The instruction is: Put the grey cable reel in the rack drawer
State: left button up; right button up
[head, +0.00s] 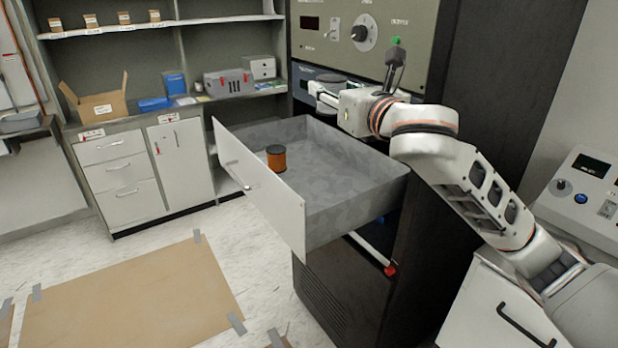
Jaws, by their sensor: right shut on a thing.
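The rack drawer (350,190) is pulled out of the dark rack, with a white front panel and a speckled grey inside. An orange-brown cylinder with a dark top (277,160) stands in it near the front panel. My right gripper (318,95) is above the back part of the drawer, pointing left. No other grey reel stands out. My left gripper is not in view.
The rack's upper panels (400,40) rise right behind the drawer and my right wrist. A shelf unit with a cardboard box (100,103) and a grey case (228,83) stands at the back left. A brown taped sheet (140,300) lies on the floor.

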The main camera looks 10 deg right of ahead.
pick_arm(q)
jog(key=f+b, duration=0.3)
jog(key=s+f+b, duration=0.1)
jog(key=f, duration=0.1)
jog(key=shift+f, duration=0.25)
pick_arm(e)
notch_tip(320, 180, down, 20)
jog(key=shift+r, duration=0.2)
